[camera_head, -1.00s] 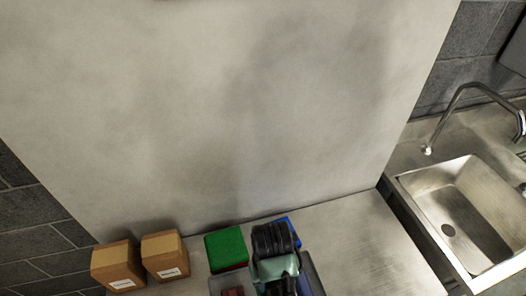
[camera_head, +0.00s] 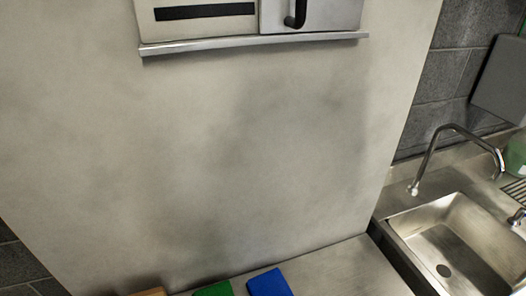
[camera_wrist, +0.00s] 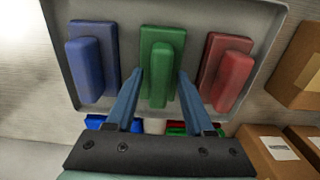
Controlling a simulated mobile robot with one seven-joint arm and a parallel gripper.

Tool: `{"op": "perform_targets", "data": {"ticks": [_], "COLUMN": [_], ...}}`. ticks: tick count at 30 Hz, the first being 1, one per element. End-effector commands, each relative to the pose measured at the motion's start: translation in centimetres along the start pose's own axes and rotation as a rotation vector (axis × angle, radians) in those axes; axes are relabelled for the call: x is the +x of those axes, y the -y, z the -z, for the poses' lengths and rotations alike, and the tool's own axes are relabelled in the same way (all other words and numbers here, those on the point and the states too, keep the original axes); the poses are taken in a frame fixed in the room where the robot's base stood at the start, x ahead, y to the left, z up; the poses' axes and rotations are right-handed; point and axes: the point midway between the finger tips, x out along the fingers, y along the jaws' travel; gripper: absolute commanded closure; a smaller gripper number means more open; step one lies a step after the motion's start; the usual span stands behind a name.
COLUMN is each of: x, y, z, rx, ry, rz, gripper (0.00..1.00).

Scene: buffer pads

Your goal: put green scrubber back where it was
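The green scrubber (camera_wrist: 161,45) lies in the grey tray (camera_wrist: 222,12) in the wrist view, between the blue scrubber (camera_wrist: 92,60) and the red scrubber (camera_wrist: 229,70). It has a flat base with a raised handle. My gripper (camera_wrist: 160,74) is open, with one finger on each side of the green handle and a visible gap on both sides. In the head view the gripper and tray are out of frame.
A green pad (camera_head: 212,290) and a blue pad (camera_head: 269,283) show on the counter at the head view's bottom edge. Cardboard boxes (camera_wrist: 268,150) stand beside the tray. A sink (camera_head: 452,240) is at the right. A plain wall rises behind the counter.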

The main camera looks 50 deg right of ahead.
Motion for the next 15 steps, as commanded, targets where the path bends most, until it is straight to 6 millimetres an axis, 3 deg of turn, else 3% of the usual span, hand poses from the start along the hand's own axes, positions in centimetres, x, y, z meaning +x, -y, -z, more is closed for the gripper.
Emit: {"op": "perform_targets", "data": {"ticks": [10, 15], "x": [-0.2, -1.8], "y": [0.0, 0.0], "z": [0.0, 0.1], "rx": [0.000, 0.000], "ry": [0.000, -0.002], "rz": [0.000, 0.000], "gripper": [0.41, 0.41]}}
